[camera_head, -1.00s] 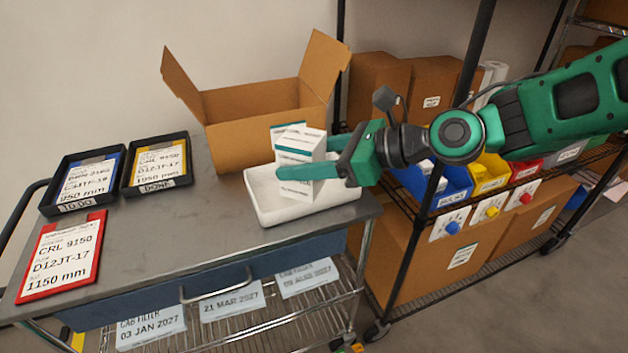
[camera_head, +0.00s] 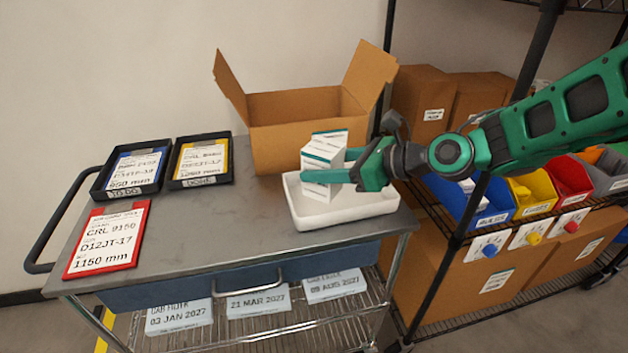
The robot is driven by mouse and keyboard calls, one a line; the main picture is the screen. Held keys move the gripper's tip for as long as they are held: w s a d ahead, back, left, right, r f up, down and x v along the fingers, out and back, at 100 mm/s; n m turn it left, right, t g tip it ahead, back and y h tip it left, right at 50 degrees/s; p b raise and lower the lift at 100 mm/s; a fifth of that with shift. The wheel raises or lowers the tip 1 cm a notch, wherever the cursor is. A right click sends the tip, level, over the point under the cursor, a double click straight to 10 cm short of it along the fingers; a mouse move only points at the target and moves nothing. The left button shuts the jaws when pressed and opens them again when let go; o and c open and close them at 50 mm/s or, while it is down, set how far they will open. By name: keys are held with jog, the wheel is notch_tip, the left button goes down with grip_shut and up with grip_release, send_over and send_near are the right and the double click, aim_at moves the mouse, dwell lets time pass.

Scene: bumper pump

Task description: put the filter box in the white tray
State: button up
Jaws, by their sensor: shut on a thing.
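The filter box (camera_head: 322,160) is a white carton with teal bands and small print. It stands slightly tilted over the white tray (camera_head: 345,215), a shallow rounded tray at the right end of the grey cart top. My gripper (camera_head: 335,170) reaches in from the right, and its green fingers are shut on the box. The box's lower end is within the tray's outline. I cannot tell whether it touches the tray floor. The far finger is partly hidden behind the box.
An open cardboard box (camera_head: 295,125) stands right behind the tray. Two black trays with cards (camera_head: 130,168) (camera_head: 200,160) and a red-framed card (camera_head: 108,240) lie at the left. The middle of the cart top (camera_head: 215,225) is clear. A wire shelf with coloured bins (camera_head: 530,190) stands at the right.

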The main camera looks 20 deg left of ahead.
jog(key=w+a+f, duration=0.2)
jog(key=shift+w+a+f, duration=0.1)
jog(key=shift+w+a, duration=0.2)
jog(key=shift+a, duration=0.1)
jog(key=shift+f, duration=1.95)
jog(key=shift+f, duration=0.15)
jog(key=o, duration=1.4)
jog(key=shift+d, duration=0.2)
jog(key=v, duration=1.1)
jog(key=shift+d+r, duration=0.3)
